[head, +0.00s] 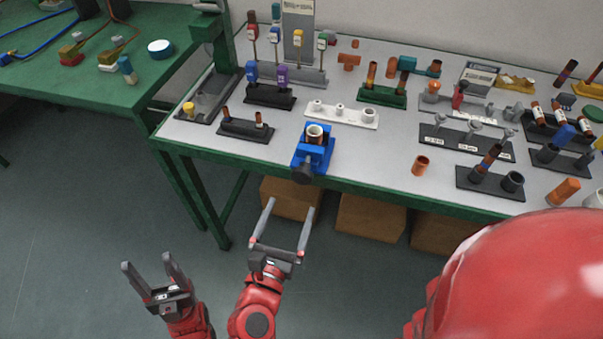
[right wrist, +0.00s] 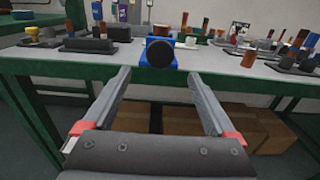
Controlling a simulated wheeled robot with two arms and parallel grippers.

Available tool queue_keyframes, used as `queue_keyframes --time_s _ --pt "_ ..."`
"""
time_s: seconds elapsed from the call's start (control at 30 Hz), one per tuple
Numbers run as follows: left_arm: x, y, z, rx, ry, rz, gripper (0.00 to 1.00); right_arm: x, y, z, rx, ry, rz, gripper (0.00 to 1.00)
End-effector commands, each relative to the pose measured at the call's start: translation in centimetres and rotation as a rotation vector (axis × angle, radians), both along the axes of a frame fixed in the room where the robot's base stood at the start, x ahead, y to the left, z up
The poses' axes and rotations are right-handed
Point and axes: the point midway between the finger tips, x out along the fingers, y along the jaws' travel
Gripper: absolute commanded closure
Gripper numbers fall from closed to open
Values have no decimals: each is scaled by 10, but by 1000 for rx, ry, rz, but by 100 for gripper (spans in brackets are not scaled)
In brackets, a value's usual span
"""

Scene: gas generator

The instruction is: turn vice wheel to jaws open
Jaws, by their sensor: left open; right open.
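The blue vice (head: 313,150) stands at the front edge of the table, with a copper-coloured, pale-rimmed round part (head: 315,133) held upright in it. Its dark round wheel (head: 304,174) sticks out past the table edge towards me. In the right wrist view the wheel (right wrist: 160,54) faces me, with the blue body (right wrist: 158,40) behind it. My right gripper (head: 291,206) is open and empty, below and in front of the wheel, apart from it. In the right wrist view its fingers (right wrist: 160,95) lie either side of the wheel's line. My left gripper (head: 148,263) is open and empty at the lower left.
The grey table (head: 385,160) has a green front edge and holds several racks with tubes and fittings. Cardboard boxes (head: 370,217) sit underneath. A green table (head: 110,85) stands at left.

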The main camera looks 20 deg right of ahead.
Motion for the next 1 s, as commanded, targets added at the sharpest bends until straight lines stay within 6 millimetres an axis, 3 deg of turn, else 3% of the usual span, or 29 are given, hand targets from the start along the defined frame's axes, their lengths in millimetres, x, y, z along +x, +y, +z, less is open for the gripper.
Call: queue_keyframes --time_s 0.23,0.5,0.7,1.0 --pt "0 0 6 0 0 0 36 39 -30 2 -2 -2 -8 9" --pt "0 0 11 0 0 0 36 72 -51 2 0 -1 -6 9" --pt "0 0 12 0 0 0 36 84 -57 2 -1 -4 -1 9" --pt "0 0 12 0 0 0 36 85 -58 1 -1 -3 0 9"
